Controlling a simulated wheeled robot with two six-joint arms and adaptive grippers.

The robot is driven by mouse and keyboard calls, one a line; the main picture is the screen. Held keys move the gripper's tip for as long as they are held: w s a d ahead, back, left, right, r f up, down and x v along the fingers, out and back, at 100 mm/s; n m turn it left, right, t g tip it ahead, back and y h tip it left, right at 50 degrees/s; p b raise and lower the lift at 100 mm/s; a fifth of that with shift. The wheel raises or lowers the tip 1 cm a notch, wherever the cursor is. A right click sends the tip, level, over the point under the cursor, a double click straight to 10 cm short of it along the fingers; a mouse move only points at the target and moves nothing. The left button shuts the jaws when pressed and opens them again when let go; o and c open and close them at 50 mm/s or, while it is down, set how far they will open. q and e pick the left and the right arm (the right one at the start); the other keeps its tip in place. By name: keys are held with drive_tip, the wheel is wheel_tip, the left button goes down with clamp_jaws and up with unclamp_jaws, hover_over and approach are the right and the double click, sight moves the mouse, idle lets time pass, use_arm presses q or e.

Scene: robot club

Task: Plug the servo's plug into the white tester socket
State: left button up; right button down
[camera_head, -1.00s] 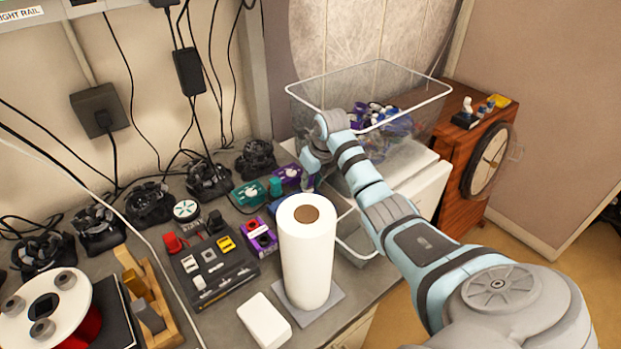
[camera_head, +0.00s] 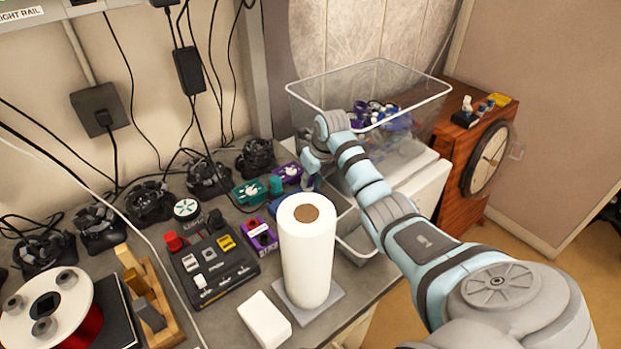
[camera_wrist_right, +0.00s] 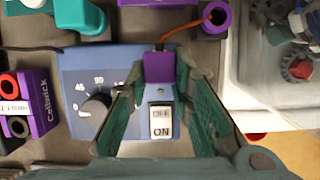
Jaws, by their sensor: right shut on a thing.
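My right gripper (camera_wrist_right: 160,82) is shut on a small purple plug (camera_wrist_right: 158,67) in the right wrist view. An orange cable (camera_wrist_right: 186,31) runs from the plug to a purple servo (camera_wrist_right: 213,18) at the top. Below is the blue tester (camera_wrist_right: 88,66) with a dark dial knob (camera_wrist_right: 96,106) and a white OFF/ON switch (camera_wrist_right: 161,122) between the fingers. The white socket cannot be made out; the plug and fingers may hide it. In the head view the right gripper (camera_head: 309,184) is low beside the purple servo (camera_head: 288,173), partly hidden by its wrist. My left gripper is not in view.
A paper towel roll (camera_head: 307,258) stands close in front of the right gripper. A teal servo (camera_head: 250,192), a purple terminal block (camera_head: 262,235) and a black switch box (camera_head: 214,268) are to the left. A wire basket (camera_head: 368,68) stands behind the arm.

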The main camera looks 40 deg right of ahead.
idle(0.3)
drive_tip(key=c, duration=1.3)
unclamp_jaws()
drive_tip(key=shift+c, duration=0.2)
drive_tip(key=v, duration=1.2)
drive_tip(key=shift+f, duration=0.1)
